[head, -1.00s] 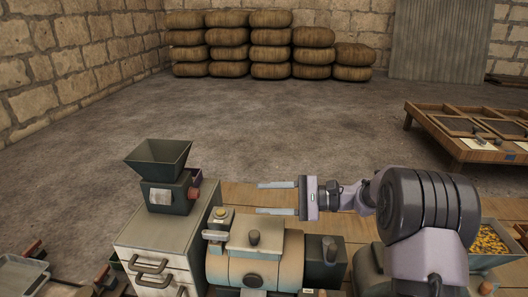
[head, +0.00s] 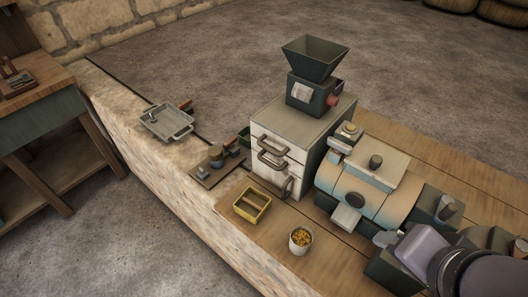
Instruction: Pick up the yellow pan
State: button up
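The yellow pan (head: 252,205) is a small open rectangular tray with raised walls. It sits on the wooden bench top near its front edge, in front of the white drawer cabinet, and looks empty. Nothing touches it. Part of my arm shows at the lower right, well to the right of the pan, beyond a white cup. I do not make out my gripper's fingers in this view.
A white cup (head: 301,240) of yellow bits stands right of the pan. The drawer cabinet (head: 284,152) carries a dark hopper (head: 315,60). A drum machine (head: 365,185) stands to its right. A grey tray (head: 167,122) lies on the stone ledge at left.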

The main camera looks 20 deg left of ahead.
aim_at(252, 205)
jog(key=u, duration=1.4)
jog(key=i+j+z, duration=0.15)
jog(key=z, duration=0.3)
jog(key=i+j+z, duration=0.1)
jog(key=j+z, duration=0.2)
jog(key=z, duration=0.15)
jog(key=i+j+z, duration=0.1)
jog(key=j+z, duration=0.15)
jog(key=z, duration=0.15)
jog(key=j+z, duration=0.3)
jog(key=z, duration=0.15)
